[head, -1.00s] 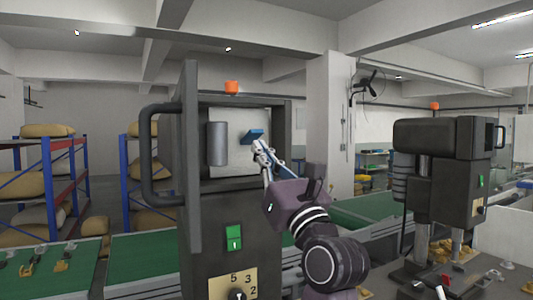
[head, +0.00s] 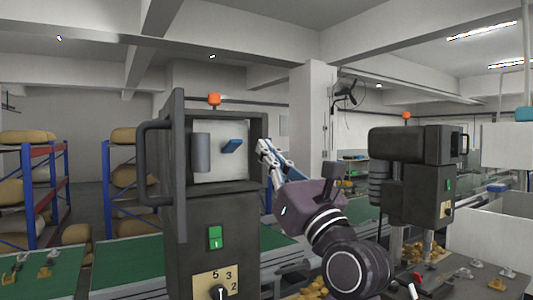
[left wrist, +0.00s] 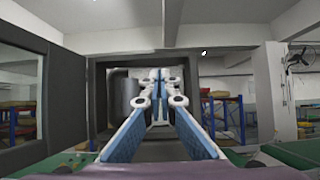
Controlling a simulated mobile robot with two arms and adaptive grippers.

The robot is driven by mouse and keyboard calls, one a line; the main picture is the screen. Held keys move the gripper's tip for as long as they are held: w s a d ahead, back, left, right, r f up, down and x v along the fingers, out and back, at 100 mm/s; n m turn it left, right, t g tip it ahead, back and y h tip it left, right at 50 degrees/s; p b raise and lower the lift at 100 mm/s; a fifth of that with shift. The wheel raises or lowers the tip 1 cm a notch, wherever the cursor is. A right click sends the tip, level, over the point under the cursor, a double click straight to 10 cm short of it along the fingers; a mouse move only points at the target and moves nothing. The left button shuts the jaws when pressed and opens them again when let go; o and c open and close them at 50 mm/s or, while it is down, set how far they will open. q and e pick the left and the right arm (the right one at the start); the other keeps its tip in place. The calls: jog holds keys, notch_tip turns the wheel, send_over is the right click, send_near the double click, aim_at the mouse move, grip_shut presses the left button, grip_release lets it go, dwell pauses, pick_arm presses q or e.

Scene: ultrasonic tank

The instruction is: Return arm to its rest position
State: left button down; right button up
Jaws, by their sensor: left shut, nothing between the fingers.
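My left gripper (head: 263,147) points up and away from me beside the right edge of the dark cabinet (head: 215,205). Its fingers are together and hold nothing. In the left wrist view the blue and white fingers (left wrist: 158,78) converge in front of the cabinet's opening. The cabinet door (head: 179,165) stands open at the left. My right gripper is not in view.
A dark press-like machine (head: 410,160) stands right of my arm, with yellowish pieces (head: 422,250) at its base. Green conveyors (head: 130,262) run behind and beside the cabinet. Racks with sacks (head: 45,185) stand at the far left. Open air lies above the arm.

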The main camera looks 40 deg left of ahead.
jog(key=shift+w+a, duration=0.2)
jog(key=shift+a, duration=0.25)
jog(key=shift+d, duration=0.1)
